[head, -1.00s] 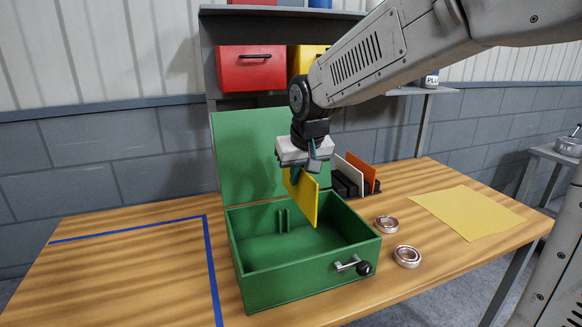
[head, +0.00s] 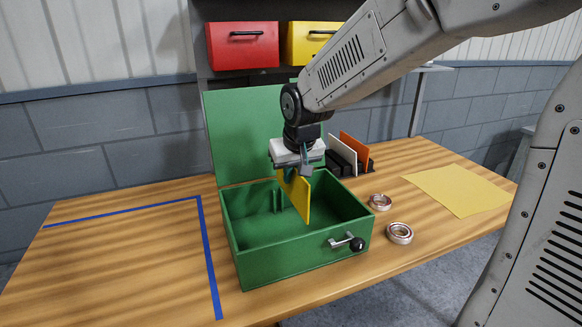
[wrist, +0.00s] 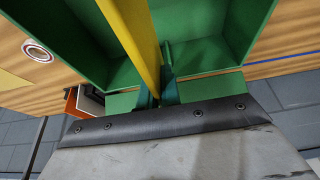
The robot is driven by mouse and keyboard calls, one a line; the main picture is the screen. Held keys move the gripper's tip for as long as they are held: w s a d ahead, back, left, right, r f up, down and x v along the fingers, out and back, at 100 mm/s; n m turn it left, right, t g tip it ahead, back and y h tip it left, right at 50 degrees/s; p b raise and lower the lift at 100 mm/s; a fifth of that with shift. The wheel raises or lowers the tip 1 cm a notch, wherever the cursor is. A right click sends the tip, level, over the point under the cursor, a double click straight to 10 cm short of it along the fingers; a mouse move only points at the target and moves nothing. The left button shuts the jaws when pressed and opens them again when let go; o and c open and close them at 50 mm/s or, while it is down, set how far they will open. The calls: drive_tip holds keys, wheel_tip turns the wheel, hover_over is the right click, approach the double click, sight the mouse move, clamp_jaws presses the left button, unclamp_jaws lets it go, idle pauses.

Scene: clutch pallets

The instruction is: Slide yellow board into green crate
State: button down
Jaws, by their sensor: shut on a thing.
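The yellow board (head: 297,194) is a thin upright panel. The board's lower part hangs within the crate's opening. The crate's lid stands raised at the back. A pair of upright green ribs (head: 278,200) shows on the crate's back wall, left of the board. In the wrist view the yellow board (wrist: 138,35) runs up from between the fingers (wrist: 157,92), with the green crate (wrist: 205,30) around it. Whether the board touches the crate is unclear.
A black rack (head: 362,155) with a white and an orange board stands behind right. Blue tape (head: 207,250) marks the clear left tabletop. Red and yellow bins hang behind.

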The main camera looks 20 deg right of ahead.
drive_tip(key=shift+f, duration=5.5)
drive_tip(key=c, duration=1.5)
unclamp_jaws()
